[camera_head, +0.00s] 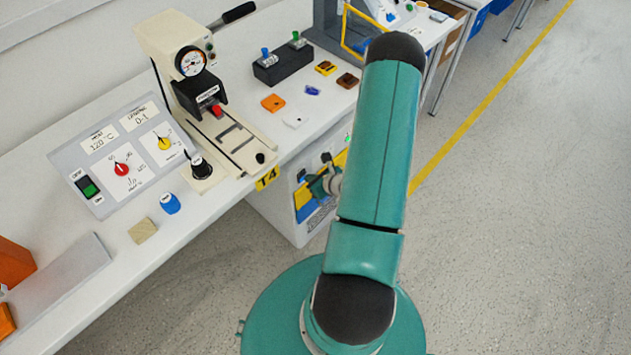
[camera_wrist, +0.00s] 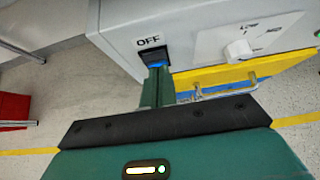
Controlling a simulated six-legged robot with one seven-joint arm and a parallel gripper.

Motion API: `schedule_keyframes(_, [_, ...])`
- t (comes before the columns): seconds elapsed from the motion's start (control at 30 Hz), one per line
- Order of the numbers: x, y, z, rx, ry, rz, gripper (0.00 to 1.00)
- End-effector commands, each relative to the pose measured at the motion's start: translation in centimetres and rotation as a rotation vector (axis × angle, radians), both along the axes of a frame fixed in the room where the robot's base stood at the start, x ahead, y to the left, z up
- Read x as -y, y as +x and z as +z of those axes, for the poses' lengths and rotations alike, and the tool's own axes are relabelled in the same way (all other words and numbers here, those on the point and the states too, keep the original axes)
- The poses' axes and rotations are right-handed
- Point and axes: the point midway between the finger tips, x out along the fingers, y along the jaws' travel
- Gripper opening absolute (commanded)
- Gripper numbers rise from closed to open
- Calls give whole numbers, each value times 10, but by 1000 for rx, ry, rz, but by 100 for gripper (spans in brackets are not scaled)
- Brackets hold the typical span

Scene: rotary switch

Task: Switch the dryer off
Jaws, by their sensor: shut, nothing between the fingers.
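The dryer is a white cabinet (camera_head: 275,213) under the workbench. Its front has dark controls and a yellow and blue area, partly hidden behind my arm. In the wrist view its pale housing (camera_wrist: 125,22) fills the top, with a dark rotary switch (camera_wrist: 153,55) below the printed word OFF (camera_wrist: 149,41). A white knob (camera_wrist: 238,50) is to the right. My gripper (camera_wrist: 157,72) is shut and empty, its fingertips at the blue lower edge of the dark switch; I cannot tell whether they touch. In the head view my gripper (camera_head: 318,185) is at the cabinet front.
A yellow bar (camera_wrist: 240,73) runs along the dryer front close to my fingers. The workbench (camera_head: 190,222) above holds a control panel (camera_head: 110,185), a press (camera_head: 170,50) and small parts. The grey floor (camera_head: 490,200) at right is open. A red box (camera_wrist: 14,108) stands far left.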

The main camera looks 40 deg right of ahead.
Motion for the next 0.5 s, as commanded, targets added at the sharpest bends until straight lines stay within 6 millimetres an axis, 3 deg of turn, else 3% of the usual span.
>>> schedule_keyframes(0.5, [0, 6, 2, -61, -1, 3, 0])
